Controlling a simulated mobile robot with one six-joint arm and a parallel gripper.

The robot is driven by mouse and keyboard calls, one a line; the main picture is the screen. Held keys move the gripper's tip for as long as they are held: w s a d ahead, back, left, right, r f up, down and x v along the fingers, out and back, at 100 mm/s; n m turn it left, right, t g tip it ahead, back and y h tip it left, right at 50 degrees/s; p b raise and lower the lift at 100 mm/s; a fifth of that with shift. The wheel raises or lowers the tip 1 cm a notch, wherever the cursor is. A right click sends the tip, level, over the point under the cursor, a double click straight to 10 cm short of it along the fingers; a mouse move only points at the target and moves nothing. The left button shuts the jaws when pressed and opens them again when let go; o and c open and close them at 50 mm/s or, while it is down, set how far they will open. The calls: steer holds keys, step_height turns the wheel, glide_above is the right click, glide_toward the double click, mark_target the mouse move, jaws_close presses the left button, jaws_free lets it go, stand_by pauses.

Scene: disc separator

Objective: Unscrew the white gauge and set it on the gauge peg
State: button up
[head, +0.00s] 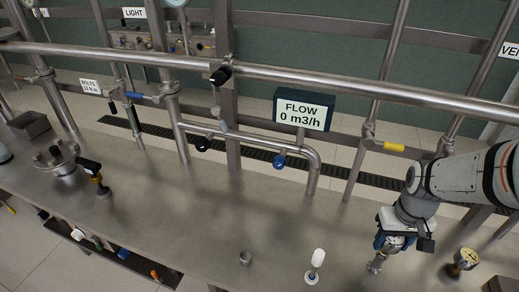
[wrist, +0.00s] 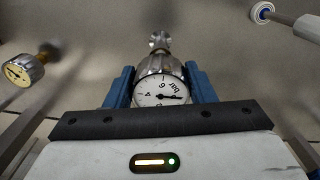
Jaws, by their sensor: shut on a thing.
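The white gauge (wrist: 160,92) sits between the two blue fingers of my gripper (wrist: 160,82) in the wrist view, its white dial facing the camera. My gripper (head: 391,243) is shut on its metal body. A metal fitting (wrist: 159,40) shows just beyond the gauge, and a metal stem (head: 376,263) shows below my gripper in the head view. I cannot tell whether the gauge is still joined to it. The gauge's dial is hidden in the head view. I cannot identify the gauge peg for certain.
A white-topped post (head: 316,262) and a small metal cup (head: 245,258) stand to the left. Pipes (head: 270,73) cross behind. The steel bench (head: 200,220) has clear space.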

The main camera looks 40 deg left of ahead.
steer(key=shift+d+n, duration=0.1)
steer(key=shift+n, duration=1.2)
steer(key=shift+w, duration=0.1)
steer(key=shift+n, duration=1.6)
steer(key=shift+c, duration=0.4)
steer(key=shift+w+n, duration=0.1)
steer(key=shift+n, duration=1.1)
steer(key=o, duration=1.2)
steer(key=shift+o, duration=0.2)
steer(key=shift+r, duration=0.1)
step_height(320, 180, up, 8)
steer(key=shift+d+f, duration=0.1)
steer(key=shift+f, duration=0.05)
